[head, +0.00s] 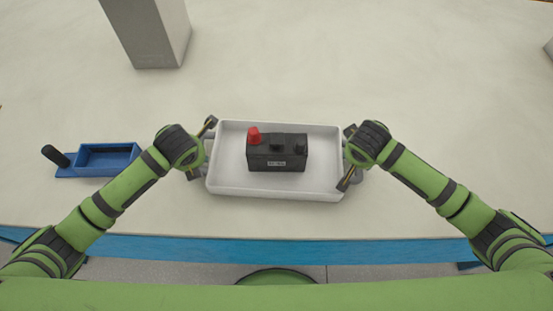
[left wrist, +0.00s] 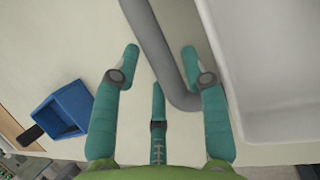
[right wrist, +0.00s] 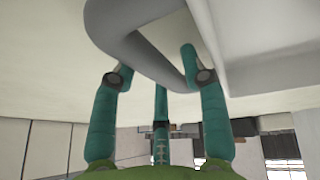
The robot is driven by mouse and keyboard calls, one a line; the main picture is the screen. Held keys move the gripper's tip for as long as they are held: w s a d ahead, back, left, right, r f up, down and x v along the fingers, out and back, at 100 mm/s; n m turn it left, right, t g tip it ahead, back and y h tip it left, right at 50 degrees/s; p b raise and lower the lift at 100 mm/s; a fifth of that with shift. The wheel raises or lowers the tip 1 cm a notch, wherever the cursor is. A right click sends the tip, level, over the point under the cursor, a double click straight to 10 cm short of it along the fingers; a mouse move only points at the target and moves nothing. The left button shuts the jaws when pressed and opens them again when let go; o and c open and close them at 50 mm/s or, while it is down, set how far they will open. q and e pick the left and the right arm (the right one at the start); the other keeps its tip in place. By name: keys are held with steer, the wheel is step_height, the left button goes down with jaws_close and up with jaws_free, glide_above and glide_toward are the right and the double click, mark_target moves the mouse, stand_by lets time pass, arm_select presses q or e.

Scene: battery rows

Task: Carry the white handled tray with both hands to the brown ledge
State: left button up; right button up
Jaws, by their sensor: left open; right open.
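The white handled tray (head: 230,186) rests on the pale table in front of me, with a dark battery (head: 277,154) with a red cap standing in it. My left gripper (head: 201,150) is at the tray's left end, open. In the left wrist view, its fingers (left wrist: 160,65) stand apart on either side of the grey handle (left wrist: 158,50). My right gripper (head: 352,158) is at the right end, also open. In the right wrist view, its fingers (right wrist: 157,62) are spread around the other grey handle (right wrist: 130,45). I see no brown ledge clearly.
A blue box with a dark handle (head: 105,158) stands on the table left of my left gripper. A grey block (head: 150,35) stands at the back left. The table's blue front edge (head: 200,246) is close to me.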

arm_select(q)
steer(key=shift+w+f, duration=0.25)
steer(key=shift+f, duration=0.25)
arm_select(e)
steer(key=shift+w+d+f, duration=0.15)
steer(key=shift+w+f, duration=0.15)
steer(key=shift+f, duration=0.2)
arm_select(q)
steer(key=shift+c, duration=0.4)
arm_select(e)
steer(key=shift+c, duration=0.4)
arm_select(q)
jaws_close()
arm_select(e)
jaws_close()
